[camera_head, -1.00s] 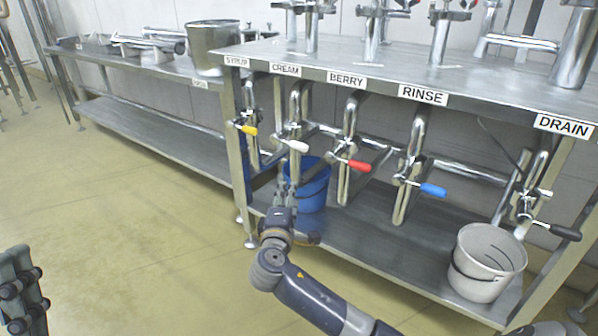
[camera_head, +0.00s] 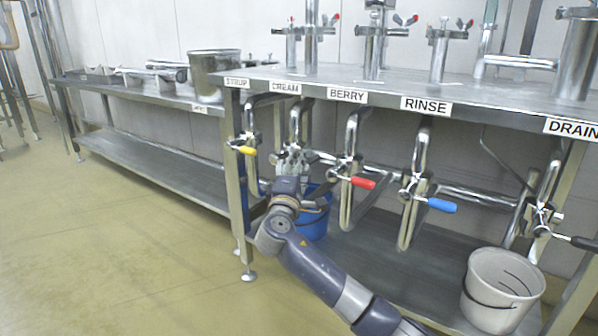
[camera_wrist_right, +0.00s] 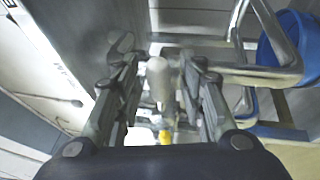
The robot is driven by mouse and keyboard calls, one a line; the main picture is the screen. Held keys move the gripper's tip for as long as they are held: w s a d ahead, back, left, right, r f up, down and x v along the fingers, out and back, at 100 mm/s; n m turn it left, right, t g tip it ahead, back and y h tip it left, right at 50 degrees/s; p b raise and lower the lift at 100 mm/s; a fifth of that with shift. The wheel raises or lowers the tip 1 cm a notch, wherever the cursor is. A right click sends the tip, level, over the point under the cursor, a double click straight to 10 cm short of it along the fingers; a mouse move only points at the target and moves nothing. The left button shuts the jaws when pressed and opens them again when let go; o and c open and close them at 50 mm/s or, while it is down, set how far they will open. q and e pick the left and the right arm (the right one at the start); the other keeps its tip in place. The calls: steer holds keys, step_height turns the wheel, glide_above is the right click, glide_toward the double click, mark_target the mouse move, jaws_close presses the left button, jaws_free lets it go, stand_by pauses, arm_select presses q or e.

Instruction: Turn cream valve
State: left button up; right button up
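The CREAM label (camera_head: 285,89) is on the table edge, above a bent steel pipe (camera_head: 301,122) with the cream valve. In the head view my right gripper covers the valve's white handle. In the right wrist view the white handle (camera_wrist_right: 158,80) points toward the camera between the two fingers of my right gripper (camera_wrist_right: 158,75). The fingers stand apart on either side of the handle, with gaps visible, so the gripper looks open. In the head view the right gripper (camera_head: 291,163) is at the cream pipe, below the label. My left gripper is not in view.
A yellow handle (camera_head: 247,150) is to the left, a red handle (camera_head: 362,183) and a blue handle (camera_head: 441,205) to the right. A blue bucket (camera_head: 316,222) stands behind my right arm on the lower shelf. A white bucket (camera_head: 503,290) stands under DRAIN.

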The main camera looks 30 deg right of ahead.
steer(key=shift+w+d+r, duration=0.1)
steer(key=shift+w+d, duration=0.1)
steer(key=shift+w, duration=0.05)
jaws_close()
